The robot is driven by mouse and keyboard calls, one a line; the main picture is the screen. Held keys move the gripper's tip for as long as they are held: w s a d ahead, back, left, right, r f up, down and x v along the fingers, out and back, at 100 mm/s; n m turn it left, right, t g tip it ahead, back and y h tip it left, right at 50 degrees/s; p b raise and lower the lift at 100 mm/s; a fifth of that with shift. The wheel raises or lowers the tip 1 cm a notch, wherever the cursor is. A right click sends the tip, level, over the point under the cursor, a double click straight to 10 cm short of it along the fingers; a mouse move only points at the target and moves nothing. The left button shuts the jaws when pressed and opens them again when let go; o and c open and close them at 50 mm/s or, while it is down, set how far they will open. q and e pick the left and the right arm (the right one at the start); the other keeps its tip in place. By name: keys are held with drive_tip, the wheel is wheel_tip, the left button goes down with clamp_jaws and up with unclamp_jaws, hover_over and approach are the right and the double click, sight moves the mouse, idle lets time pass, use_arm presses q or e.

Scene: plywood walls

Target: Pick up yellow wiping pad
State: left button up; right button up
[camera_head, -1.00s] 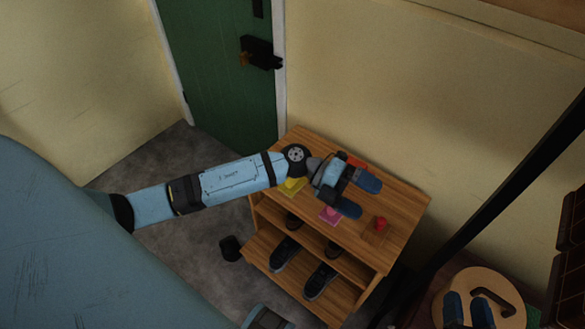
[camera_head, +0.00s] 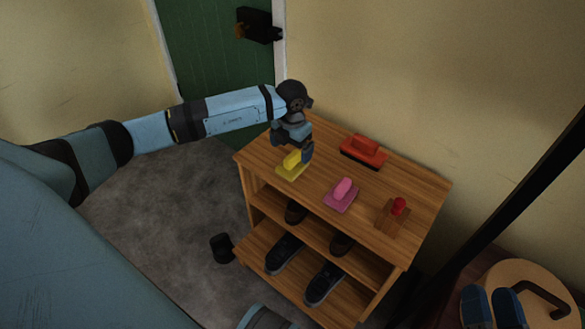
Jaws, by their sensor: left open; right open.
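The yellow wiping pad (camera_head: 290,168) lies flat on the left part of the top of the wooden shoe rack (camera_head: 412,216), its raised grip upward. My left gripper (camera_head: 300,154) is right above the pad, pointing down and open. Its fingers are at the pad's grip and hide part of it; I cannot tell whether they touch it. My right gripper (camera_head: 492,306) is open at the bottom right edge, far from the rack top, near a round wooden board (camera_head: 520,274).
A red pad (camera_head: 364,151), a pink pad (camera_head: 341,195) and a brown pad with a red knob (camera_head: 392,213) also lie on the rack top. Dark shoes (camera_head: 284,254) stand on the lower shelves. A green door (camera_head: 225,60) is behind. A dark pole slants at the right.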

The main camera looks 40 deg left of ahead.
sight(291, 163)
use_arm(q)
drive_tip(key=shift+f, duration=0.7)
wheel_tip(291, 163, down, 5)
drive_tip(key=b, duration=0.2)
drive_tip(key=shift+b, duration=0.4)
use_arm(e)
drive_tip(key=shift+n+g, duration=0.3)
drive_tip(key=shift+g, duration=0.5)
wheel_tip(291, 163, down, 4)
drive_tip(key=shift+a+f, duration=0.15)
drive_tip(key=shift+f, duration=0.1)
use_arm(q)
drive_tip(key=shift+c, duration=0.2)
drive_tip(key=c, duration=1)
